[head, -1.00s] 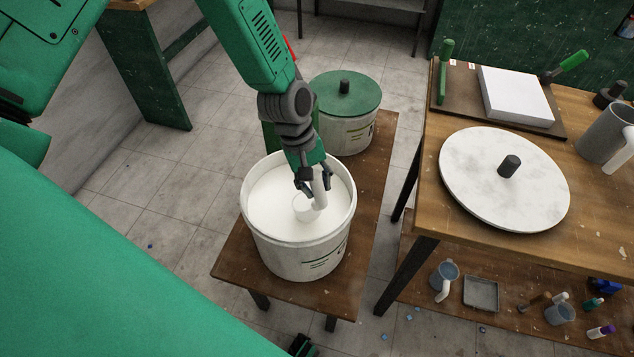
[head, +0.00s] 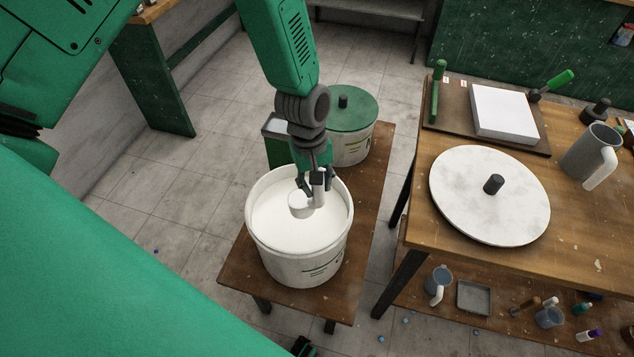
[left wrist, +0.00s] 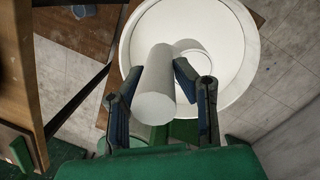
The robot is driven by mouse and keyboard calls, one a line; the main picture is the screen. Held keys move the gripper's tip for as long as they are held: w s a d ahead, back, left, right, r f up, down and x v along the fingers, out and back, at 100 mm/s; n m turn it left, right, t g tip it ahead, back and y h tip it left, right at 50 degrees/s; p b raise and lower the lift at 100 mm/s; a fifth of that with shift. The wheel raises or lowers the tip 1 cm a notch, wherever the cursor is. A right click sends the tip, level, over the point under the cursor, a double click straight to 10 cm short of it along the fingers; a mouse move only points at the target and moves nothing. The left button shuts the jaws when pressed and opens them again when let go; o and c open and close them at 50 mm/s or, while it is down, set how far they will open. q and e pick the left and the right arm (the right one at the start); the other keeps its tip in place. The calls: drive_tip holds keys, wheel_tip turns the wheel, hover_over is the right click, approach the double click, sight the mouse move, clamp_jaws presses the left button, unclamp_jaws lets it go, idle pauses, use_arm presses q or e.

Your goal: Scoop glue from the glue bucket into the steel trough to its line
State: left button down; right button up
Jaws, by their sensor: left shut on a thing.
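The glue bucket (head: 300,262) is a white tub of smooth white glue (head: 322,228), standing open on a low brown bench. My left gripper (head: 316,183) is shut on the thick white handle of a scoop (head: 301,204) over the bucket. In the left wrist view the handle (left wrist: 156,85) sits between the fingers, and the scoop's round cup shows against the glue. I cannot tell how full the cup is. Behind the bucket a green box with a grey top (head: 275,125) is partly hidden by my arm. I cannot tell whether it is the steel trough.
A green-lidded bucket (head: 351,146) stands behind on the bench. The worktable at right holds a round white slab (head: 489,210), a white block (head: 505,112) and a grey jug (head: 588,152). Its lower shelf holds a shallow grey tray (head: 474,298) and small containers.

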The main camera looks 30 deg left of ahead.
sight(319, 169)
use_arm(q)
drive_tip(key=shift+d+r+y, duration=0.15)
drive_tip(key=shift+r+y, duration=0.05)
drive_tip(key=shift+r, duration=0.6)
drive_tip(key=shift+d+r+y, duration=0.15)
drive_tip(key=shift+r+y, duration=0.05)
drive_tip(key=shift+r, duration=0.55)
drive_tip(key=shift+a+r+y, duration=0.2)
drive_tip(key=shift+r+y, duration=0.1)
drive_tip(key=shift+r, duration=0.65)
drive_tip(key=shift+f, duration=0.1)
